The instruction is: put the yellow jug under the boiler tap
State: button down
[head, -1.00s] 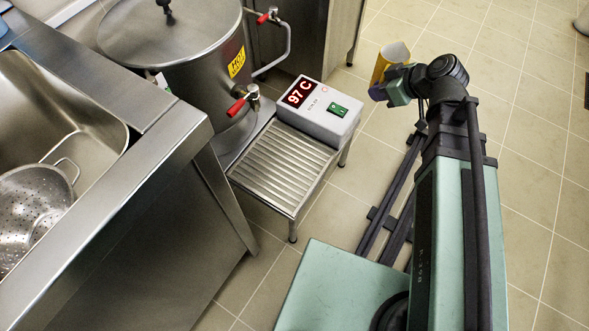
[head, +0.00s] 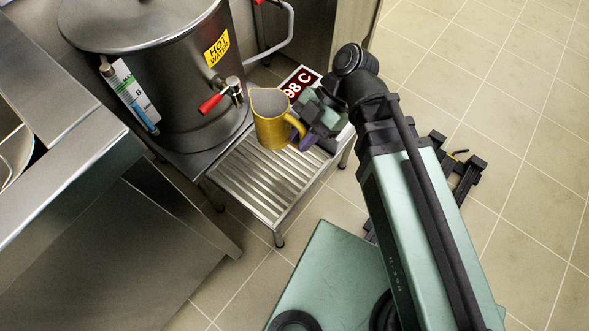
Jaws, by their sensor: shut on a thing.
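The yellow jug (head: 268,131) is upright, its open top showing a grey inside. My gripper (head: 300,133) is shut on the jug on its right side, where the handle is; the fingers are partly hidden. The boiler (head: 150,75) is a large steel drum with a yellow hot water label. Its tap (head: 233,86) has a red lever and sticks out at the front right. The jug is just right of and in front of the tap in the picture, over the slatted drip tray (head: 245,185). I cannot tell whether its base touches the slats.
A white control box with a red display (head: 301,80) reading 98 C stands behind my gripper, partly covered by it. A sight gauge (head: 134,97) is on the boiler's left front. A steel counter (head: 70,150) borders the left. The tray's front half is bare.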

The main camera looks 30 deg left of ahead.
notch_tip(320, 180, down, 17)
jog(key=b, duration=1.5)
jog(key=shift+f, duration=0.2)
jog(key=shift+r, duration=0.25)
jog(key=shift+f, duration=0.1)
jog(key=c, duration=1.1)
grip_release()
jog(key=shift+w+r+p, duration=0.15)
jog(key=shift+r+p, duration=0.15)
jog(key=shift+p, duration=0.1)
jog(key=p+v, duration=0.8)
jog(key=v, duration=0.3)
jog(key=shift+w+r, duration=0.2)
